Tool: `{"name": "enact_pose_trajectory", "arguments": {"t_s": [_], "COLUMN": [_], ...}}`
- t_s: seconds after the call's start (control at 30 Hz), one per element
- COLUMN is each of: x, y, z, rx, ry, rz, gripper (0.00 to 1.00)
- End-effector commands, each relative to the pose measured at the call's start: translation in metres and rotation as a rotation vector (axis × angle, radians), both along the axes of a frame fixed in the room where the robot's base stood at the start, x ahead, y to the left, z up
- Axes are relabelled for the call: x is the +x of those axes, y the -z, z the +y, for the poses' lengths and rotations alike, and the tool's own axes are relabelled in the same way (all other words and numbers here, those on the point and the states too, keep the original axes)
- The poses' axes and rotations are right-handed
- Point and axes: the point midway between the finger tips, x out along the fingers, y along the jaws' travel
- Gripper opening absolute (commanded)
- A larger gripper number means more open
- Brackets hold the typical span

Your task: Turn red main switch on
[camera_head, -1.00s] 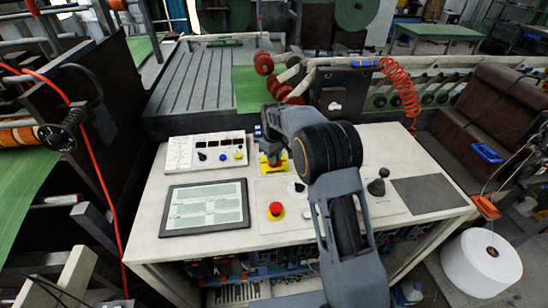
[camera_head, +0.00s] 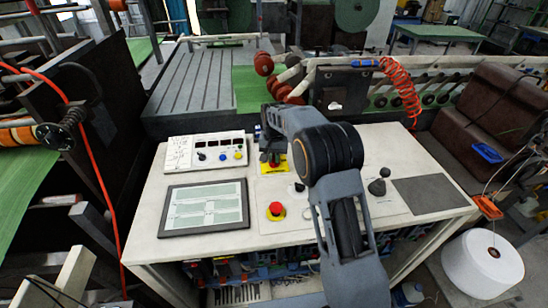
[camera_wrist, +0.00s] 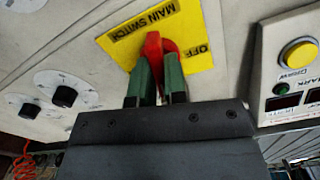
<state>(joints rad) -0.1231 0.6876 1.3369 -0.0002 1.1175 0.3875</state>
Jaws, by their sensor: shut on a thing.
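The red main switch (camera_wrist: 153,46) sits on a yellow plate (camera_wrist: 188,25) lettered MAIN SWITCH and OFF in the wrist view. My gripper (camera_wrist: 156,80) has its two green-faced fingers on either side of the red handle, shut on it. The handle is partly hidden between the fingers. In the head view the yellow plate (camera_head: 265,168) shows at the back middle of the white console, with my gripper (camera_head: 272,160) above it. My arm and gripper hide most of the switch there.
A red emergency button (camera_head: 277,209) on a yellow base stands nearer the front. A tablet-like screen (camera_head: 204,207) lies to its left. A box with knobs and displays (camera_head: 207,150) stands behind the screen.

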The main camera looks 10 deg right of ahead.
Motion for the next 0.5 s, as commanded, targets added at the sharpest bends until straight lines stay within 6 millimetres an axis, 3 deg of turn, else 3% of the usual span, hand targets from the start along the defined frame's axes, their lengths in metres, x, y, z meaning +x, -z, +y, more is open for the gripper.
{"name": "enact_pose_trajectory", "arguments": {"t_s": [0.5], "x": [0.0002], "y": [-0.0007], "z": [0.0001], "rx": [0.001], "ry": [0.399], "rz": [-0.001], "gripper": [0.0]}}
